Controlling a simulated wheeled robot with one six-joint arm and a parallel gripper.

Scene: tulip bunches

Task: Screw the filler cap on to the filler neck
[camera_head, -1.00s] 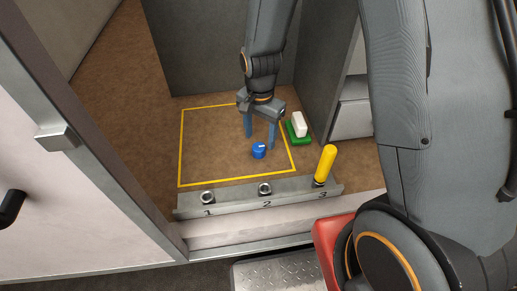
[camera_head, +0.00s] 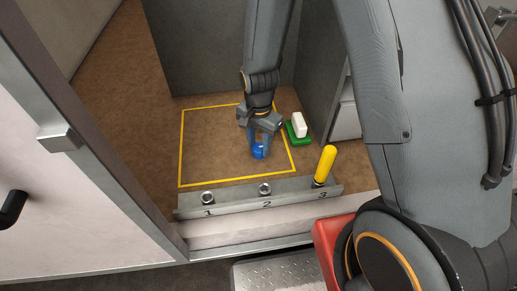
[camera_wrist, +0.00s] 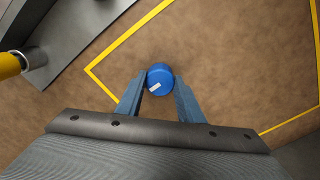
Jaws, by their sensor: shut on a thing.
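The filler cap (camera_head: 259,152) is a small blue round cap with a white mark. It sits on the brown floor inside the yellow outline, and it also shows in the wrist view (camera_wrist: 160,77). My gripper (camera_head: 260,148) is shut on it, with one blue finger at each side; the fingers also show in the wrist view (camera_wrist: 160,85). A metal rail holds neck 1 (camera_head: 207,198) and neck 2 (camera_head: 265,189), both open at the top.
A green pad with a white block (camera_head: 299,125) lies right of the yellow outline (camera_head: 181,150). The numbered rail (camera_head: 236,203) runs along the front edge. Grey walls stand behind and at the right. The floor left of the cap is clear.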

